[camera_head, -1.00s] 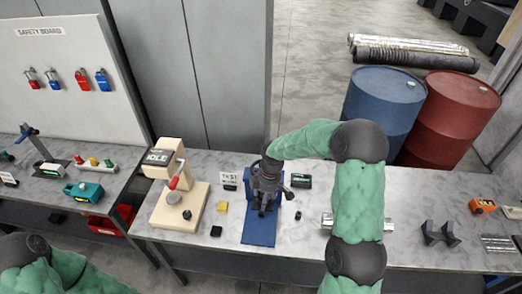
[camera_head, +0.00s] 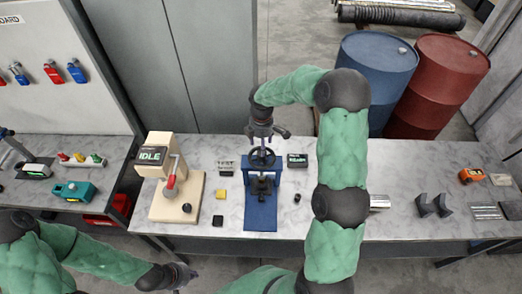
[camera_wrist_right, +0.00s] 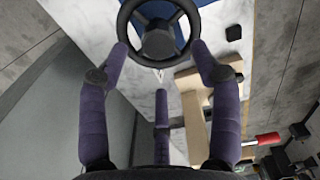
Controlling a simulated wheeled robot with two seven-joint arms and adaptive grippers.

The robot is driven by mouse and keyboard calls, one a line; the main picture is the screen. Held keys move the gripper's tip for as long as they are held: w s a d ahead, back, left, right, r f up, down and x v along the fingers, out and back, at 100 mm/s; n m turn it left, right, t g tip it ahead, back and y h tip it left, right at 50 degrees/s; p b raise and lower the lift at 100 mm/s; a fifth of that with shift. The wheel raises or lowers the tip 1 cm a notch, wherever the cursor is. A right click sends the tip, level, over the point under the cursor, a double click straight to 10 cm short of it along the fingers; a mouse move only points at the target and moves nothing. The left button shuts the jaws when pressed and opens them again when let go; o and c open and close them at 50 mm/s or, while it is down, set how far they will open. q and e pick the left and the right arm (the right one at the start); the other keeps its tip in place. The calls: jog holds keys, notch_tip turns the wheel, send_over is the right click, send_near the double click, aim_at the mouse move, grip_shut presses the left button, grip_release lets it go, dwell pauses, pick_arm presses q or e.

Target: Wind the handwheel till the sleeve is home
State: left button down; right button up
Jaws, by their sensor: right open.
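A blue press (camera_head: 260,215) stands on the marble-topped bench, with a dark handwheel (camera_head: 262,157) on top. In the right wrist view the handwheel (camera_wrist_right: 158,45) lies at the top of the picture, with its spokes and hub clear. My right gripper (camera_head: 265,130) is just above the wheel in the head view. Dark parts sit under the wheel; I cannot make out the sleeve. My left gripper (camera_head: 182,275) is low at the left, off the bench.
A beige machine (camera_head: 165,200) with an IDLE display and a red-knobbed lever stands left of the press. A small sign (camera_head: 227,167) and a dark display (camera_head: 298,160) flank the wheel. Barrels stand behind the bench.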

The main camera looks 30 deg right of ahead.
notch_tip(320, 180, down, 4)
jog(key=shift+w+f, duration=0.1)
jog(key=shift+w, duration=0.05)
jog(key=shift+f+p, duration=0.3)
jog(key=shift+f, duration=0.45)
jog(key=c, duration=1.1)
